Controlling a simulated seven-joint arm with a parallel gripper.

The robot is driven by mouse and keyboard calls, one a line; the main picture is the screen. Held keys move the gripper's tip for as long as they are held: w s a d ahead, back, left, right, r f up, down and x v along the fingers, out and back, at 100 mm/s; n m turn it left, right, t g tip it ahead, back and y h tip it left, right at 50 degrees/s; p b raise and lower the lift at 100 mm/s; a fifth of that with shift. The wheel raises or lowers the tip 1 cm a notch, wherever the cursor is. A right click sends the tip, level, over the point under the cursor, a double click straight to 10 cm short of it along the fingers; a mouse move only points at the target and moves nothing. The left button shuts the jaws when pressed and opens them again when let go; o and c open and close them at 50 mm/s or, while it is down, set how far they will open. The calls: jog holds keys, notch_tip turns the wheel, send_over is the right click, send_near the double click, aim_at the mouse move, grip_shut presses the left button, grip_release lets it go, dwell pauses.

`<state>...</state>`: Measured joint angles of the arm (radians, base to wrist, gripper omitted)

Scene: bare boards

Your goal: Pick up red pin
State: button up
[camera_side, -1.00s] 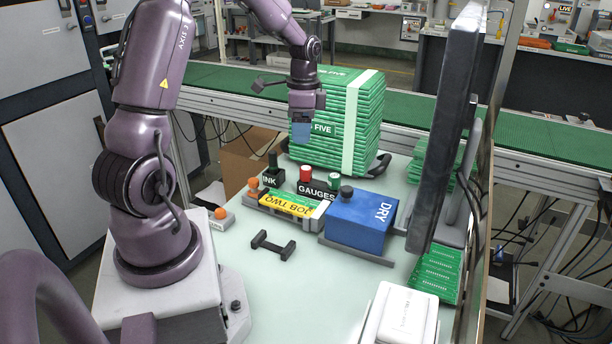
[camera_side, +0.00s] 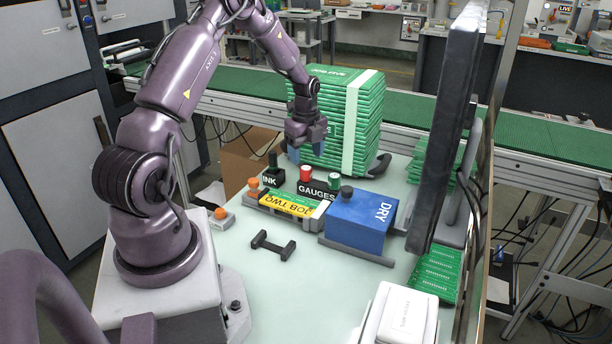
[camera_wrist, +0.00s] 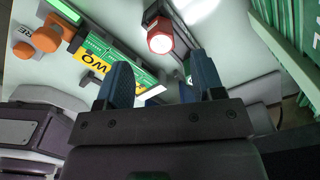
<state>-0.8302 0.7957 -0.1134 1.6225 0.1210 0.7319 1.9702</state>
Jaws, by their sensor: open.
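The red pin (camera_side: 306,173) stands upright in the dark GAUGES block (camera_side: 319,190), at its left end, with a green pin (camera_side: 334,180) to its right. In the wrist view the red pin (camera_wrist: 160,41) shows its round end beyond the fingertips, roughly in line with the gap between them. My gripper (camera_side: 306,150) hangs above the red pin and apart from it. Its two blue fingers are spread and empty, and the gap also shows in the wrist view (camera_wrist: 164,80).
The INK block (camera_side: 272,175) is left of the GAUGES block. The yellow JOB TWO plate (camera_side: 285,204) and blue DRY box (camera_side: 361,217) stand in front. A tall green stack (camera_side: 368,120) rises close behind my gripper. The front of the table is clearer, around a black bar (camera_side: 273,245).

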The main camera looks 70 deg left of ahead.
aim_at(306, 168)
jog(key=f, duration=0.5)
jog(key=shift+a+f, duration=0.2)
jog(key=shift+f, duration=0.1)
jog(key=shift+c, duration=0.3)
jog(key=c, duration=1)
